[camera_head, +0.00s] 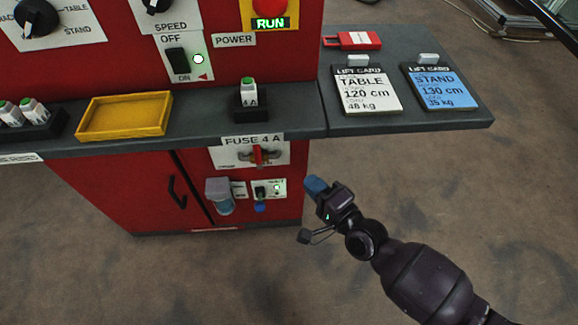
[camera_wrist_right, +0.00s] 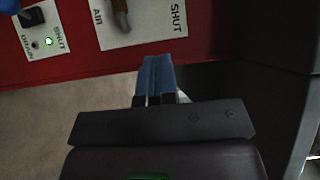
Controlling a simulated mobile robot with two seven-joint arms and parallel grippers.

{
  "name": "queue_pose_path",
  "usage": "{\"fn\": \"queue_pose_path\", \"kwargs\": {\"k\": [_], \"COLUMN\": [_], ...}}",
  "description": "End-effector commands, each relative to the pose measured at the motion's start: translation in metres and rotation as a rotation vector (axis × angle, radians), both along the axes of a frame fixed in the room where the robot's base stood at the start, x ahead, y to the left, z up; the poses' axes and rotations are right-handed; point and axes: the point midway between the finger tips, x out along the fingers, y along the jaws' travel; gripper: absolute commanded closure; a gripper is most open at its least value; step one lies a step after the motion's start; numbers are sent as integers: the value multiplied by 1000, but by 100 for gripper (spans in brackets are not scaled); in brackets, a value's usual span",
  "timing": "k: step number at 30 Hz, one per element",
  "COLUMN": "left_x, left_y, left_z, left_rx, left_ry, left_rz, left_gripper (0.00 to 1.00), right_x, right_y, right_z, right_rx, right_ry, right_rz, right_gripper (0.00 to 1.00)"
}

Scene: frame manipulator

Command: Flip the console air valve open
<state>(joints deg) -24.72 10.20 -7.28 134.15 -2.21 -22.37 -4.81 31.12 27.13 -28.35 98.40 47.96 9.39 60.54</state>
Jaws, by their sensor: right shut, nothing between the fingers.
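In the right wrist view the same plate (camera_wrist_right: 150,22) reads AIR and SHUT, and part of the valve (camera_wrist_right: 122,16) shows at the top edge. The handle's exact setting is hard to read. My right gripper (camera_head: 316,186), with blue fingertips, is shut and empty, right of and below the valve and apart from it. Its fingertips (camera_wrist_right: 158,75) also show in the right wrist view. My left gripper is out of view.
The dark shelf (camera_head: 300,122) juts out above and holds a yellow tray (camera_head: 124,115) and cards.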

Motion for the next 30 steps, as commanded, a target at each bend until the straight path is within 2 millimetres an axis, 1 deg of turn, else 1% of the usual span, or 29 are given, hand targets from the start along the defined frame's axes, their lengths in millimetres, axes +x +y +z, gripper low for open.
{"fn": "queue_pose_path", "kwargs": {"k": [7, 17, 21, 24, 30], "left_x": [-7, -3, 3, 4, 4], "left_y": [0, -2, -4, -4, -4], "left_z": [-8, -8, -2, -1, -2], "left_rx": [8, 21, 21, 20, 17], "left_ry": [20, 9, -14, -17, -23], "left_rz": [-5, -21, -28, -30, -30], "left_gripper": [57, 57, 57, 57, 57], "right_x": [30, 77, 82, 84, 86], "right_y": [21, 53, 72, 81, 91], "right_z": [-2, -3, -1, -1, 0], "right_rx": [3, 1, 4, 2, 1], "right_ry": [3, 3, 4, 2, 1], "right_rz": [-1, 0, 0, -1, 0], "right_gripper": [100, 100, 100, 100, 100]}}
